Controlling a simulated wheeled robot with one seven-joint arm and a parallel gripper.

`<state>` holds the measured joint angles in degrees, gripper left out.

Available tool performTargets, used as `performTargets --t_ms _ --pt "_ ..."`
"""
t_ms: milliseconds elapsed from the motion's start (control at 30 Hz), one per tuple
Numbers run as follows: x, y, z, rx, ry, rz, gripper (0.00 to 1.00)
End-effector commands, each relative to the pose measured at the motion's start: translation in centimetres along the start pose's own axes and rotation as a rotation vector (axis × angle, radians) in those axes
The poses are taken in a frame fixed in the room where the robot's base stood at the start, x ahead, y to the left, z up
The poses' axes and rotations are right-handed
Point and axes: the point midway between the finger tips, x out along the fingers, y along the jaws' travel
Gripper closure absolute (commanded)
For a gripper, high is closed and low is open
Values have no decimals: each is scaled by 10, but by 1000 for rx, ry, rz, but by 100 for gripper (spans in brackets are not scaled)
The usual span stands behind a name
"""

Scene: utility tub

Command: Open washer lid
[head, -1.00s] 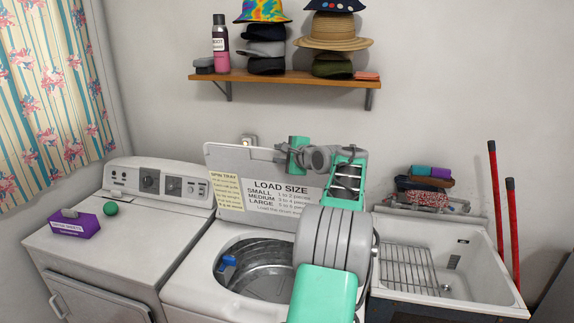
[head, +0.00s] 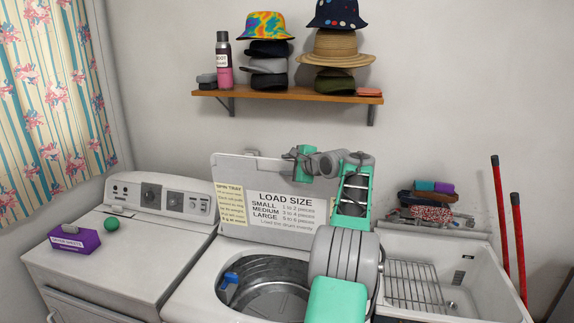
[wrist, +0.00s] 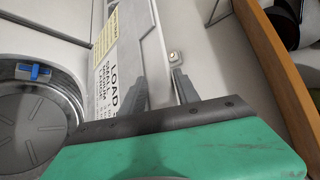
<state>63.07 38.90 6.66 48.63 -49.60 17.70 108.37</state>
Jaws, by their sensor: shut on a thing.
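The washer lid (head: 240,205) stands raised, close to upright, at the back of the washer (head: 200,275) in the head view. Its inner face shows the LOAD SIZE label, which also appears in the wrist view (wrist: 118,75). The round tub opening (head: 275,285) is uncovered, with a blue part inside on its left. My gripper (head: 292,160) is at the lid's top edge. In the wrist view its fingers (wrist: 162,88) straddle the lid's edge and are shut on it. My arm hides the lid's right part and some of the washer's right side.
A dryer (head: 115,250) with a purple box (head: 75,241) and a green ball (head: 111,224) stands at left. A sink (head: 470,280) with a rack is at right, beside red-handled poles (head: 500,215). A wall shelf (head: 290,95) with hats hangs above the lid.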

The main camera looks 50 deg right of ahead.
Motion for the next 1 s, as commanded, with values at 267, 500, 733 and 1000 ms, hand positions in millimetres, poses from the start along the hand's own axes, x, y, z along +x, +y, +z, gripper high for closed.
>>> performTargets --t_ms 267,500,733,1000 --pt "1 3 0 2 -1 5 69" --pt "-3 2 1 0 -2 2 69" --pt "-46 3 -3 0 3 -1 69" --pt "-79 1 -1 1 1 0 69"
